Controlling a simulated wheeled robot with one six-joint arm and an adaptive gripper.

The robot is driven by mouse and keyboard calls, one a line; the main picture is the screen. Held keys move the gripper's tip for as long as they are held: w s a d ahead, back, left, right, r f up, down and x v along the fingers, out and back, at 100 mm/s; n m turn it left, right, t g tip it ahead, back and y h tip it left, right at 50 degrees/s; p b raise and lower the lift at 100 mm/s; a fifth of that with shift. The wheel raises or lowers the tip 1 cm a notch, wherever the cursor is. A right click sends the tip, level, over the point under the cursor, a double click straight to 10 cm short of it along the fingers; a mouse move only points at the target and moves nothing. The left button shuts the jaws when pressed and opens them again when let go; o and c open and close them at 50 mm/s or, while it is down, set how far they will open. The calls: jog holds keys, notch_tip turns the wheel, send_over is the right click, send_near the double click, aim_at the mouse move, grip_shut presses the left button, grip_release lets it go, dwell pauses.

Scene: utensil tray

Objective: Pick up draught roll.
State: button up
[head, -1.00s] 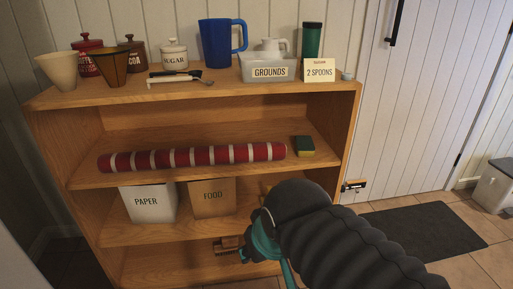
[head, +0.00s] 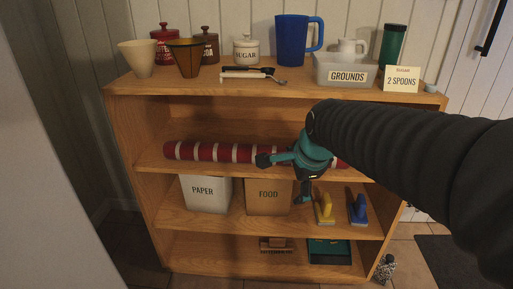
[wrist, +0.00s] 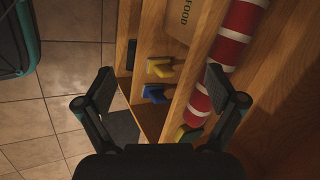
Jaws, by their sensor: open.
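The draught roll (head: 213,152) is a long red cylinder with white bands. It lies lengthwise on the upper inner shelf of the wooden unit, and my gripper and arm hide part of its right half in the head view. It also shows in the wrist view (wrist: 233,50), running down the right side of the picture. My gripper (head: 283,178) is open and empty, in front of the roll's right half. In the wrist view, the right finger of my gripper (wrist: 160,76) overlaps the roll, and the space between the fingers shows lower shelves and floor. I cannot tell whether any finger touches it.
Below the roll stand a PAPER bin (head: 206,194), a FOOD bin (head: 268,197), and yellow (head: 324,210) and blue (head: 358,211) handled tools. The unit's top (head: 190,82) carries jars, a blue jug (head: 292,42) and a GROUNDS tray (head: 347,77). Floor in front is clear.

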aim_at(254, 150)
jog(key=w+a+m, duration=0.1)
jog(key=w+a, duration=0.2)
jog(key=w, duration=0.2)
jog(key=w+a+m+p, duration=0.1)
jog(key=w+a+m, duration=0.1)
jog(key=w, duration=0.4)
jog(key=w+a+f+m, duration=0.1)
jog(key=w+a+m, duration=0.1)
jog(key=w+a, duration=0.2)
jog(key=shift+w+y+p, duration=0.3)
jog(key=shift+w, duration=0.5)
jog(key=x, duration=0.5)
jog(key=shift+w+a+f, duration=0.1)
jog(key=c, duration=1.7)
jog(key=shift+c, duration=0.2)
